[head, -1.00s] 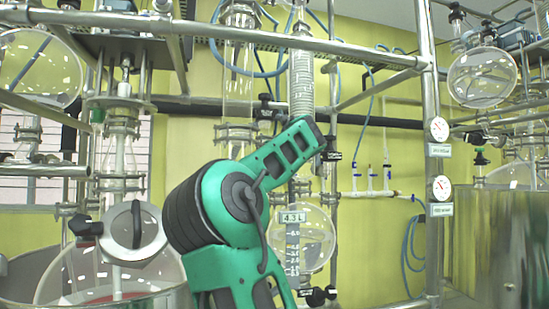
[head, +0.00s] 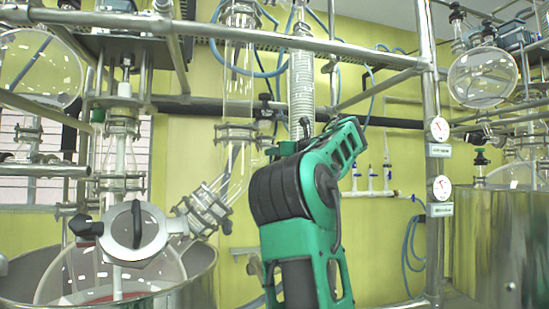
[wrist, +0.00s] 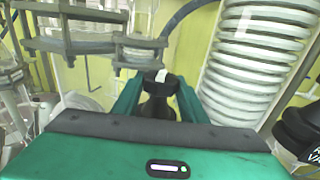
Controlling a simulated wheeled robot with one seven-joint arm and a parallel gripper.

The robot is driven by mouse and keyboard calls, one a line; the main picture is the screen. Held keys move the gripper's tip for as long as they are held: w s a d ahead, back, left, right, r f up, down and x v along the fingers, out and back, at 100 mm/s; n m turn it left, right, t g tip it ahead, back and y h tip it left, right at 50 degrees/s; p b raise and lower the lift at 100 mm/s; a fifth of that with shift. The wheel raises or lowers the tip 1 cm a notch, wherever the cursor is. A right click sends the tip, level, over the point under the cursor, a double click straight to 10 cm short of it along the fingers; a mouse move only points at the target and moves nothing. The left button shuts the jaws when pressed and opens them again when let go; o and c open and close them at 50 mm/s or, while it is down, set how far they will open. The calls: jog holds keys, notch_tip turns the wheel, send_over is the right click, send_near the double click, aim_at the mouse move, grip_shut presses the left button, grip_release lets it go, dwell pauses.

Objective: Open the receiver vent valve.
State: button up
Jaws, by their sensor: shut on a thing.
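In the wrist view my gripper (wrist: 160,103) has its two green fingers on either side of a black valve knob (wrist: 158,84) with a white mark on its top. The fingers are shut on this knob. Its lower part is hidden by my gripper's body, and no label on it is readable, so I cannot confirm from lettering that it is the receiver vent valve.
A ribbed glass coil column (wrist: 252,60) stands close right of the fingers. A second black part (wrist: 300,130) with cut-off white lettering is at the right edge. Glass flanges (wrist: 90,35) are close on the left. A steel post (head: 431,150) with gauges stands right of my arm.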

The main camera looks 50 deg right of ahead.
jog(key=shift+n+t+y, duration=0.3)
jog(key=shift+n+y, duration=1.1)
jog(key=shift+y, duration=0.7)
jog(key=o, duration=0.8)
jog(key=shift+s, duration=0.1)
